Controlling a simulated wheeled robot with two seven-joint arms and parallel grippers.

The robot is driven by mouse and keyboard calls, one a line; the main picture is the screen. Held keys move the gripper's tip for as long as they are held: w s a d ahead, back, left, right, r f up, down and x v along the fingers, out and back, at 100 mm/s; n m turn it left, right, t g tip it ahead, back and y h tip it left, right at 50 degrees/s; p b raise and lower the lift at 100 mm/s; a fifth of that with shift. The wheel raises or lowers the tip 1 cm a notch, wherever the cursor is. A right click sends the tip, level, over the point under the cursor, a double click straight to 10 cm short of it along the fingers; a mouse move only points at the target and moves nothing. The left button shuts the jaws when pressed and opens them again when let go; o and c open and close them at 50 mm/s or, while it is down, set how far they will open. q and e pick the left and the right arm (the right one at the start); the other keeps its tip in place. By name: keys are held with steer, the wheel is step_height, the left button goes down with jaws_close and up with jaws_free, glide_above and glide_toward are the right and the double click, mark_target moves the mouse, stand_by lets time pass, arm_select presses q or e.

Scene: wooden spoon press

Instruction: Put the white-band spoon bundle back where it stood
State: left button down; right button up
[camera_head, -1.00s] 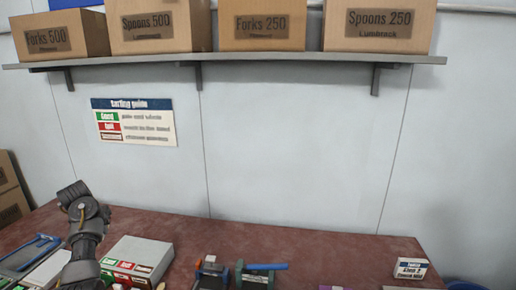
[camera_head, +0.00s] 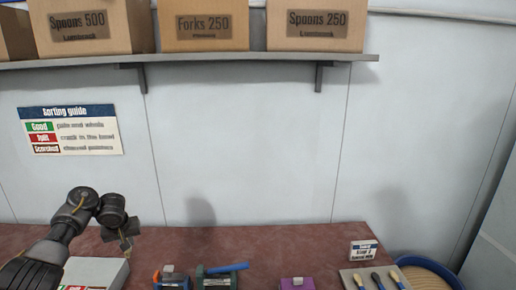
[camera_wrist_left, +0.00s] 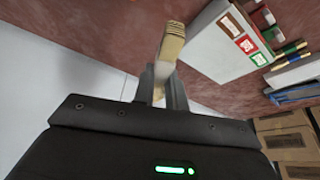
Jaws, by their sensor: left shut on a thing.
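My left gripper (camera_wrist_left: 163,88) is shut on a pale wooden spoon bundle (camera_wrist_left: 172,42), which sticks out beyond the fingertips in the left wrist view. The bundle is off the table. My right gripper is not in view.
The white box (camera_head: 97,272) with coloured labels stands on the red-brown table (camera_head: 290,240). Right of it are a blue-and-orange device (camera_head: 172,279), a green device with a blue bar (camera_head: 217,277), a purple block (camera_head: 297,284), a tray of handled tools (camera_head: 350,280), a sign (camera_head: 364,250) and a round tub (camera_head: 430,268).

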arm_select(q)
steer(key=s+d+f+n, duration=0.2)
steer(key=s+d+f, duration=0.3)
steer(key=s+d, duration=0.6)
steer(key=w+d+r+m+h, duration=0.1)
steer(key=d+r+m, duration=0.25)
steer(key=d, duration=0.55)
steer(key=w+d+r+m, duration=0.2)
steer(key=d+r, duration=0.3)
steer(key=d, duration=0.3)
steer(key=s+d+r+m+h, duration=0.2)
steer(key=s+d+r+m, duration=0.15)
steer(key=d, duration=0.35)
steer(key=s+d+r+m+h, duration=0.1)
steer(key=s+d+r+m, duration=0.1)
steer(key=s+d+m, duration=0.45)
steer(key=s+d+f+m+g+h, duration=0.1)
steer(key=s+m+h, duration=0.15)
steer(key=s, duration=0.35)
step_height(320, 180, down, 12)
steer(key=b, duration=1.1)
steer(key=shift+s+y, duration=0.2)
steer(key=shift+y, duration=0.15)
steer(key=a, duration=1.5)
steer(key=shift+r+m, duration=0.15)
steer(key=shift+m, duration=0.15)
